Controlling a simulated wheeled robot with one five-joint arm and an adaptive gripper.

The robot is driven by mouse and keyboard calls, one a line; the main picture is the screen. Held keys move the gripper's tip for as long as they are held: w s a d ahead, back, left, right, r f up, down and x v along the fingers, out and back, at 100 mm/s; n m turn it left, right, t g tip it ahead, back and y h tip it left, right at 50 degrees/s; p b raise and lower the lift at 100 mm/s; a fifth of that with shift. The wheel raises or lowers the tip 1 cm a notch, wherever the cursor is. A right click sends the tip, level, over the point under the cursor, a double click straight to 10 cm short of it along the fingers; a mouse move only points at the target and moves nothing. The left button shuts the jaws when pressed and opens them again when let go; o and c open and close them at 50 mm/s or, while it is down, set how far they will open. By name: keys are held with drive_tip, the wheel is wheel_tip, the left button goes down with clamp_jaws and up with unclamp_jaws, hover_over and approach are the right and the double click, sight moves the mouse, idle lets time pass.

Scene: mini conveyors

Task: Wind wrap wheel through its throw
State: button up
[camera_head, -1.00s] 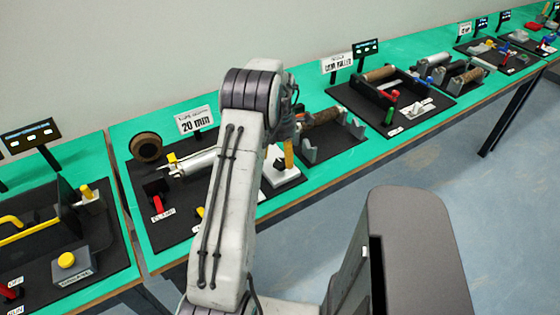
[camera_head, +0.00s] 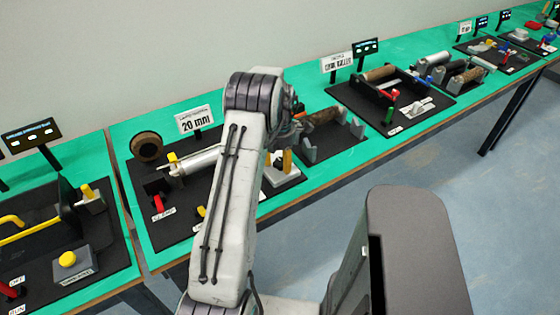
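The arm reaches over the station with the "20 mm" sign (camera_head: 195,119). My gripper (camera_head: 300,122) is mostly hidden behind my own arm, so its fingers cannot be made out. Which part is the wrap wheel is not clear. A brown ring-shaped roll (camera_head: 147,146) stands at the back left of this station. A silver cylinder (camera_head: 196,160) lies left of my arm, partly covered by it.
A red lever (camera_head: 158,203) stands at the station's front left. A brown roller (camera_head: 322,117) lies between grey brackets right of my gripper. The left station has a yellow button (camera_head: 67,259). More stations line the green table (camera_head: 220,90) to the right. The blue floor (camera_head: 480,210) is open.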

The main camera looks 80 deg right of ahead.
drive_tip(key=shift+a+f, duration=0.1)
drive_tip(key=c, duration=0.7)
drive_tip(key=shift+o, duration=0.2)
